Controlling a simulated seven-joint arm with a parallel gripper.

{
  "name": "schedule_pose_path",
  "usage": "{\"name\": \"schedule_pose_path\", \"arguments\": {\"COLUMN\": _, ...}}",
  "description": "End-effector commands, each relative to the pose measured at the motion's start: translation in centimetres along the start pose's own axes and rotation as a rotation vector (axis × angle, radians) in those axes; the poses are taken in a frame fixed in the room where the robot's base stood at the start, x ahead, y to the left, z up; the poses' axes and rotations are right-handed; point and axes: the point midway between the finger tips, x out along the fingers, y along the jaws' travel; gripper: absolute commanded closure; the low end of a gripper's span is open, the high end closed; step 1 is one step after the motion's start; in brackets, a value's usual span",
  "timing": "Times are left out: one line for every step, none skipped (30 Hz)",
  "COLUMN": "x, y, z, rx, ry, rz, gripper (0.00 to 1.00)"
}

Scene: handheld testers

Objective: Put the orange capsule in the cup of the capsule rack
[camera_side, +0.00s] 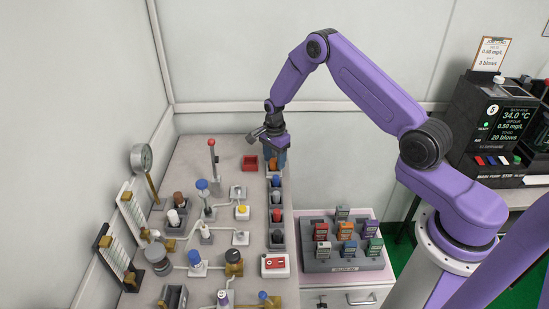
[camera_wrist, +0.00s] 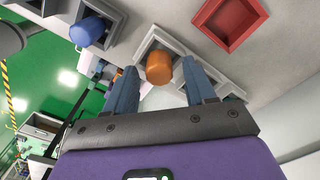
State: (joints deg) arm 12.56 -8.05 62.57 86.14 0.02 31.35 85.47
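The orange capsule (camera_wrist: 159,68) shows between my gripper's fingers in the wrist view, with its end in or just over a grey square cup (camera_wrist: 148,42). I cannot tell how deep it sits. My gripper (camera_wrist: 160,72) has one finger on each side of the capsule, with a visible gap on both sides, so it is open. In the side view my gripper (camera_side: 274,158) points down at the far end of the capsule rack (camera_side: 268,222), a row of grey cups. The fingers partly hide the orange capsule there.
A blue capsule (camera_wrist: 87,31) sits in a neighbouring cup. A small red tray (camera_side: 250,163) lies left of my gripper in the side view. Valves and fittings (camera_side: 205,190) crowd the bench to the left. A grey block with coloured testers (camera_side: 345,250) stands at the right.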

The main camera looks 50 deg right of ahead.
Motion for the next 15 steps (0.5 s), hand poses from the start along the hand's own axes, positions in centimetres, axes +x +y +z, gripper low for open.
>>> {"name": "schedule_pose_path", "arguments": {"x": 0.0, "y": 0.0, "z": 0.0, "rx": 0.0, "ry": 0.0, "rz": 0.0, "gripper": 0.45}}
{"name": "schedule_pose_path", "arguments": {"x": 0.0, "y": 0.0, "z": 0.0, "rx": 0.0, "ry": 0.0, "rz": 0.0, "gripper": 0.45}}
{"name": "schedule_pose_path", "arguments": {"x": -0.1, "y": 0.0, "z": 0.0, "rx": 0.0, "ry": 0.0, "rz": -0.001, "gripper": 0.45}}
{"name": "schedule_pose_path", "arguments": {"x": -0.2, "y": 0.0, "z": 0.0, "rx": 0.0, "ry": 0.0, "rz": -0.001, "gripper": 0.45}}
{"name": "schedule_pose_path", "arguments": {"x": -0.4, "y": 0.0, "z": 0.0, "rx": 0.0, "ry": 0.0, "rz": -0.002, "gripper": 0.45}}
{"name": "schedule_pose_path", "arguments": {"x": -0.8, "y": -0.1, "z": 0.0, "rx": 0.0, "ry": 0.0, "rz": -0.003, "gripper": 0.45}}
{"name": "schedule_pose_path", "arguments": {"x": -1.1, "y": -0.1, "z": 0.0, "rx": 0.0, "ry": 0.0, "rz": -0.004, "gripper": 0.45}}
{"name": "schedule_pose_path", "arguments": {"x": -1.4, "y": -0.1, "z": 0.0, "rx": 0.0, "ry": 0.0, "rz": -0.004, "gripper": 0.45}}
{"name": "schedule_pose_path", "arguments": {"x": -2.1, "y": -0.1, "z": 0.0, "rx": 0.0, "ry": 0.0, "rz": -0.004, "gripper": 0.45}}
{"name": "schedule_pose_path", "arguments": {"x": -2.5, "y": -0.1, "z": 0.0, "rx": 0.0, "ry": 0.0, "rz": -0.003, "gripper": 0.45}}
{"name": "schedule_pose_path", "arguments": {"x": -3.1, "y": -0.1, "z": 0.0, "rx": 0.0, "ry": 0.0, "rz": -0.005, "gripper": 0.45}}
{"name": "schedule_pose_path", "arguments": {"x": -3.9, "y": -0.1, "z": 0.0, "rx": 0.0, "ry": 0.0, "rz": -0.005, "gripper": 0.45}}
{"name": "schedule_pose_path", "arguments": {"x": -4.6, "y": -0.1, "z": 0.0, "rx": 0.0, "ry": 0.0, "rz": -0.006, "gripper": 0.45}}
{"name": "schedule_pose_path", "arguments": {"x": -5.2, "y": -0.1, "z": 0.0, "rx": 0.0, "ry": 0.0, "rz": -0.006, "gripper": 0.45}}
{"name": "schedule_pose_path", "arguments": {"x": -6.0, "y": -0.1, "z": 0.0, "rx": 0.0, "ry": 0.0, "rz": -0.005, "gripper": 0.45}}
